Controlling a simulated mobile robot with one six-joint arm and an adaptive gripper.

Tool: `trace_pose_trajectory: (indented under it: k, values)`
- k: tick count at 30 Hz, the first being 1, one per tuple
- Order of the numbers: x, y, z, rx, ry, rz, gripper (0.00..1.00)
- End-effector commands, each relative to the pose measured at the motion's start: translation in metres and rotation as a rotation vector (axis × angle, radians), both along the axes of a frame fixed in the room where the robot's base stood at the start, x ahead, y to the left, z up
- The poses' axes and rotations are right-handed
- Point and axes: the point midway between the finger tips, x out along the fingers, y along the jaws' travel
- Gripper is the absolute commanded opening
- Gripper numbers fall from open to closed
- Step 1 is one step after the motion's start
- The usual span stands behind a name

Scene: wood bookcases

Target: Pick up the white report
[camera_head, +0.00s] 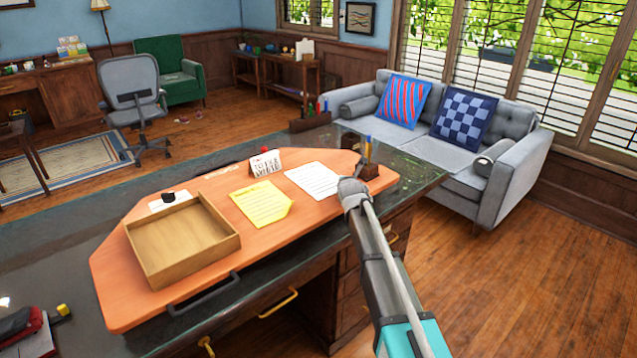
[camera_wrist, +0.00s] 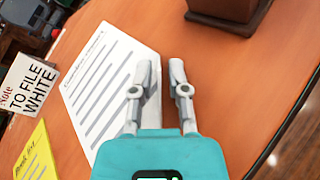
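The white report (camera_head: 314,180) is a printed white sheet lying flat on the orange board (camera_head: 140,290) on the desk. In the wrist view the white report (camera_wrist: 105,85) lies left of and partly under my gripper (camera_wrist: 166,68). The fingers show a gap between them with nothing in it. The left finger overlaps the sheet's right edge in the picture; I cannot tell whether it touches. In the head view my gripper (camera_head: 352,188) is just right of the sheet, its fingers mostly hidden by the wrist.
A yellow note (camera_head: 263,203), a "TO FILE WHITE" sign (camera_head: 266,163) and a wooden tray (camera_head: 182,240) stand left of the report. A brown pen holder (camera_head: 368,171) is close beyond my gripper. Bare orange surface lies right of the fingers.

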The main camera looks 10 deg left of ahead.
Motion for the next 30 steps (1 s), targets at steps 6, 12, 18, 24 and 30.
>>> trace_pose_trajectory:
  k: [6,12,18,24,30]
  values:
    - [-0.0003,-0.0002,0.0003,0.000,0.000,0.000,0.21]
    - [-0.0004,-0.0002,0.0003,0.000,0.000,0.000,0.21]
    - [-0.0004,-0.0001,0.0003,0.000,0.000,0.000,0.02]
    - [-0.0003,0.0000,0.0003,0.000,0.000,0.000,0.00]
    - [-0.0004,0.0000,0.0003,0.000,0.000,0.000,0.00]
